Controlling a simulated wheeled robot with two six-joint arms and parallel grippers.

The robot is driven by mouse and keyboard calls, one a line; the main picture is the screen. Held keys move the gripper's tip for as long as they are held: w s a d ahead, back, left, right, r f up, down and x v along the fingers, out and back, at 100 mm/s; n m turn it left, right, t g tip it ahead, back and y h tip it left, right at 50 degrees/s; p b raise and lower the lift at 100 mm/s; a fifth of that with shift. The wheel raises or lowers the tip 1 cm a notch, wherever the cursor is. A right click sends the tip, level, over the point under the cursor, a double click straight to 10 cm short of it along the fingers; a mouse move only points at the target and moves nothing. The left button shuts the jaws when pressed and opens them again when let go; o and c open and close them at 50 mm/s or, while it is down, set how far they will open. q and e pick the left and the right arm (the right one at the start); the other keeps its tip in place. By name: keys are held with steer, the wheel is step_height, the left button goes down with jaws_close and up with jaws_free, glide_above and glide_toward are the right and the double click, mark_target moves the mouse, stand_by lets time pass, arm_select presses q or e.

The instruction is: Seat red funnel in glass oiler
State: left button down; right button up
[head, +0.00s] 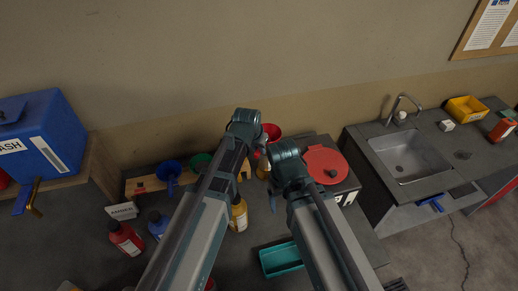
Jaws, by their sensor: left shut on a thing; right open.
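The red funnel (271,131) shows between my two wrists, its wide mouth up. My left gripper (257,148) is shut on it; the fingertips are mostly hidden behind my wrist. A small amber vessel (262,169), which looks like the glass oiler, stands just below the funnel in the picture and is partly covered by my arms. I cannot tell whether the funnel's spout touches it. My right gripper (276,192) is open beside the vessel, to its lower right, and its fingers are largely hidden by its wrist.
Blue (168,170) and green (200,162) funnels sit on a wooden rack to the left. Red (126,238), blue (158,224) and yellow (239,216) bottles stand in front. A teal tray (281,261) lies near. A round red lid (326,164) is right, before the sink (410,157).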

arm_select(q)
steer(key=c, duration=0.7)
jaws_free()
steer(key=shift+c, duration=0.2)
steer(key=p+v, duration=1.1)
steer(key=v, duration=0.1)
